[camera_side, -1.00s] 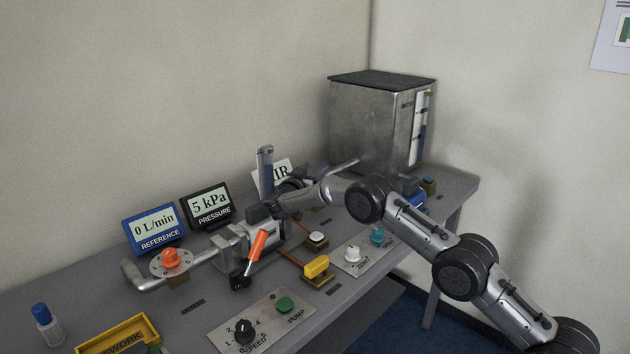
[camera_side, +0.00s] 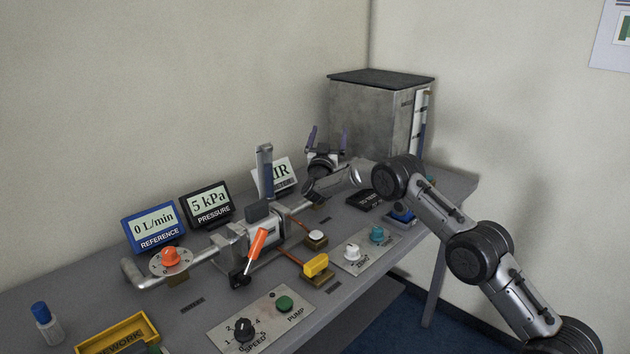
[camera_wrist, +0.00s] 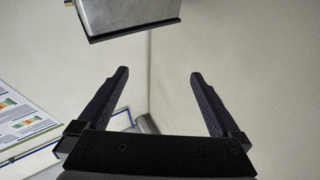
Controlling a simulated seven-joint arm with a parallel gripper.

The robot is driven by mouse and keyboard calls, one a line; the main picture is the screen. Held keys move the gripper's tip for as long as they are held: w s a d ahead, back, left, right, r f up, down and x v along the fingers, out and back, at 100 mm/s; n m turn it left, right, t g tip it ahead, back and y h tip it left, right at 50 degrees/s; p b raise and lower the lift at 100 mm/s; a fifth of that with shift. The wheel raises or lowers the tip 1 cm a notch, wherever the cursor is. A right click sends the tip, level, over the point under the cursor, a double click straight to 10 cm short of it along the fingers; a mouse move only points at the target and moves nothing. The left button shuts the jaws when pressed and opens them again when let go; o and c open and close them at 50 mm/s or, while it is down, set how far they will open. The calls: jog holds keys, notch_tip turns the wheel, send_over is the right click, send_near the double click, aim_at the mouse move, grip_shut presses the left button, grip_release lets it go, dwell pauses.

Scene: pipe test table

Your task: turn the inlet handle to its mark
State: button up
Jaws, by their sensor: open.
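I cannot tell by label which handle is the inlet one. An orange lever (camera_side: 257,243) on a black pivot slants up in front of the metal pipe block. A yellow handle (camera_side: 316,265) sits at the end of a thin copper pipe to its right. A round orange knob (camera_side: 170,256) stands on a pale dial at the left pipe end. My gripper (camera_side: 326,134) is at the back right, fingers up, apart from all three. It is open and empty, with both fingers spread in the wrist view (camera_wrist: 158,74). None of the handles shows in the wrist view.
A large metal tank (camera_side: 372,118) stands behind my gripper. Displays read 0 L/min (camera_side: 153,226) and 5 kPa (camera_side: 207,204). A pump panel (camera_side: 265,320), a zero-knob panel (camera_side: 352,262) and a yellow tray (camera_side: 119,334) lie along the front.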

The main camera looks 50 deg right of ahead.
jog(key=s+f+n+t+y, duration=0.2)
jog(key=s+f+n+y, duration=0.5)
jog(key=y, duration=0.6)
jog(key=s+f+n+t+y, duration=0.2)
jog(key=s+f+n+y, duration=0.45)
jog(key=y, duration=0.65)
jog(key=w+a, duration=0.1)
jog(key=w, duration=0.3)
jog(key=w+a+n, duration=0.1)
jog(key=w+a, duration=0.1)
jog(key=w, duration=0.3)
jog(key=w+a+n, duration=0.1)
jog(key=w+a, duration=0.1)
jog(key=w, duration=0.3)
jog(key=shift+a+f+n, duration=0.15)
jog(key=shift+f+n, duration=0.05)
jog(key=shift+n, duration=0.05)
